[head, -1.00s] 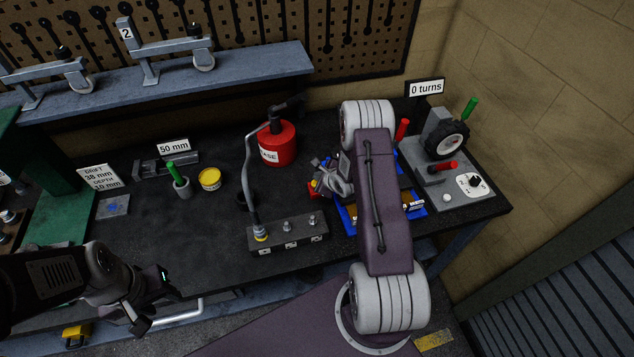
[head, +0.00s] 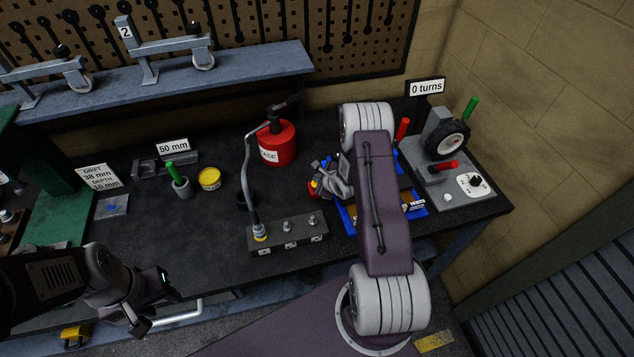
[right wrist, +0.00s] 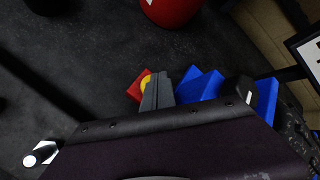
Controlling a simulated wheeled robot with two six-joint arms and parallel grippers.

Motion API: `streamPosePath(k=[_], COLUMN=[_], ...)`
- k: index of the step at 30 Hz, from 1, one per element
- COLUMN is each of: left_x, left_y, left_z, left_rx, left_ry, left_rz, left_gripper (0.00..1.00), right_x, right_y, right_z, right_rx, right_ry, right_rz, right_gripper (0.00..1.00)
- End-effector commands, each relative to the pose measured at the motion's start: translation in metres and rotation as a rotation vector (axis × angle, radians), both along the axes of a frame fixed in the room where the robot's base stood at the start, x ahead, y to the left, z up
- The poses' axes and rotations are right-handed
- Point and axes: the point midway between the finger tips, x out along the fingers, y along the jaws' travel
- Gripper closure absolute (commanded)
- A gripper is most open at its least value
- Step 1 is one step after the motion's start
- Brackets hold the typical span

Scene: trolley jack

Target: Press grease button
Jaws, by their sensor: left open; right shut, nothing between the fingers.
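A red grease can (head: 279,150) stands at the back of the bench, its hose running to a coupler (head: 259,232) on a dark block with several fittings. A small red box with a yellow round button (right wrist: 145,82) shows in the right wrist view; in the head view its red edge (head: 312,188) peeks out beside my right gripper (head: 320,172). My right gripper is shut and empty, its fingers (right wrist: 158,92) overlapping the button's side in the wrist picture; contact cannot be told. My left gripper (head: 160,310) is open and empty at the bench's front edge.
A blue tray (head: 418,209) is partly hidden behind my right arm. A wheel stand (head: 445,180) with red and green handles is at right.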

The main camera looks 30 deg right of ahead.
Motion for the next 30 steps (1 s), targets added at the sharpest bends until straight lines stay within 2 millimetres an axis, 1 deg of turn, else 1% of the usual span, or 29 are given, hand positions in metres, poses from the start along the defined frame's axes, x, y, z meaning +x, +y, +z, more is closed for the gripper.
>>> streamPosePath(k=[12,20,23,30], left_x=[0.0,0.0,0.0,0.0], left_y=[0.0,0.0,0.0,0.0], left_z=[-0.004,-0.003,0.0,0.014], left_rx=[0.0,0.0,0.0,0.0], left_ry=[0.0,0.0,0.0,0.0], left_rz=[0.0,0.0,0.0,0.0], left_gripper=[0.56,0.56,0.56,0.56], right_x=[0.0,0.0,0.0,0.0], right_y=[0.0,0.0,0.0,0.0], right_z=[-0.006,-0.005,-0.002,0.013], right_rx=[0.0,0.0,0.0,0.001], right_ry=[0.001,0.001,0.001,0.001], right_rz=[0.0,0.0,0.0,-0.001], right_gripper=[1.0,1.0,1.0,1.0])
